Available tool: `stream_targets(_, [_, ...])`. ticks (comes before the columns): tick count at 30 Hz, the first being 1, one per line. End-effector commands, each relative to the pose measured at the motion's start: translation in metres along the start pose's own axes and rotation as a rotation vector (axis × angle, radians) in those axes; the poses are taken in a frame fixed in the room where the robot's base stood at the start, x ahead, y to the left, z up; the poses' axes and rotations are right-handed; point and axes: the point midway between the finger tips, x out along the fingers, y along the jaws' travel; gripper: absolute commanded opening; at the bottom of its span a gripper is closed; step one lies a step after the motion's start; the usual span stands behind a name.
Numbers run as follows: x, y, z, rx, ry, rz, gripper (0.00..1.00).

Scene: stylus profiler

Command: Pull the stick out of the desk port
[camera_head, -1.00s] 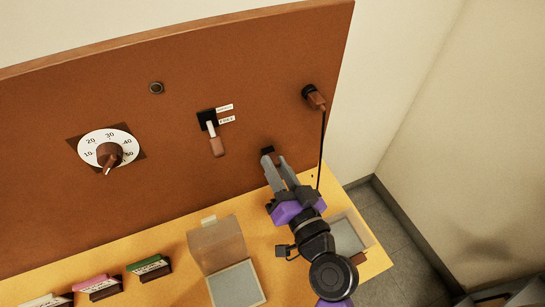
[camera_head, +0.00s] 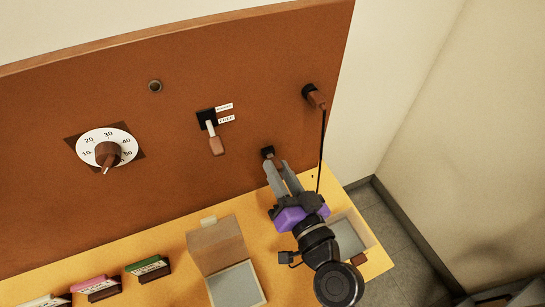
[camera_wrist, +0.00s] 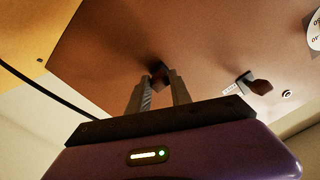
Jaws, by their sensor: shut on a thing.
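The desk port (camera_head: 267,152) is a small black fitting low on the brown upright panel, just above the yellow desk. It also shows as a dark spot past my fingertips in the wrist view (camera_wrist: 157,68). My gripper (camera_head: 276,164) is just in front of the port, its two grey fingers shut on the stick. Only a small brown bit of the stick (camera_head: 278,161) shows near the fingertips. The fingers hide most of it, and I cannot tell how far it sits in the port. In the wrist view my gripper (camera_wrist: 158,84) points at the panel.
A corded brown plug (camera_head: 315,98) hangs from a socket at upper right, its black cord running down beside my gripper. A switch lever (camera_head: 215,144) and a dial (camera_head: 107,148) are to the left. An open box (camera_head: 235,283) and several small cases stand on the desk.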

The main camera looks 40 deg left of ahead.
Motion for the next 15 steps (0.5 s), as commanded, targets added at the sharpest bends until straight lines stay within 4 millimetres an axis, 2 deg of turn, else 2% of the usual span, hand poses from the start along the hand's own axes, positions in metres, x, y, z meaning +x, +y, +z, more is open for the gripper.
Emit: stream_targets(15, [-0.028,0.001,0.001,0.001,0.001,0.002,0.00])
